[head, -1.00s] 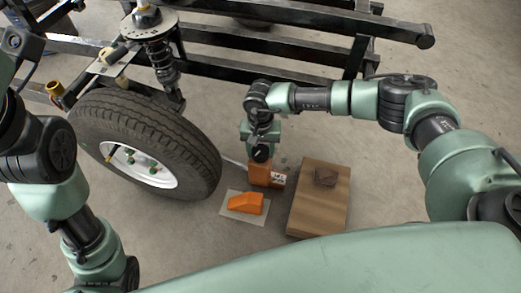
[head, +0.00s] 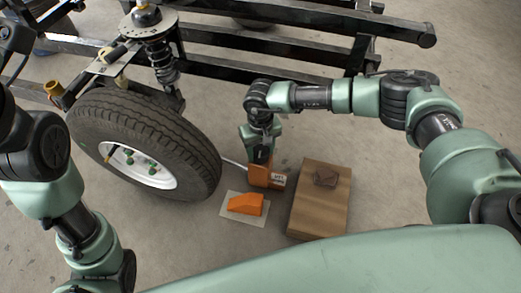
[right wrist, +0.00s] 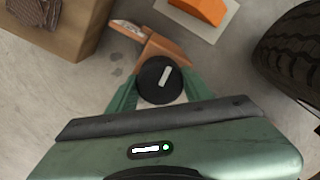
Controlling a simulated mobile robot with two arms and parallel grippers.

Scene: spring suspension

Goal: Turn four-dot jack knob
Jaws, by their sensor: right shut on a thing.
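An orange jack (head: 259,175) with a small white label (head: 278,178) stands on the floor to the right of the tyre. The label's marks are too small to read. In the right wrist view, the jack (right wrist: 160,44) has a round black knob (right wrist: 153,88) with a white bar mark on top. My right gripper (right wrist: 158,90) is shut on this knob, one green finger on each side. In the head view my right gripper (head: 262,152) points down onto the jack and hides the knob. My left arm shows at the left, but its gripper is out of view.
An orange wedge (head: 243,204) lies on a pale sheet (head: 231,213) in front of the jack. A wooden box (head: 318,215) with a brown piece (head: 325,177) on top stands to the right. The tyre (head: 135,125) and black frame (head: 270,50) are left and behind.

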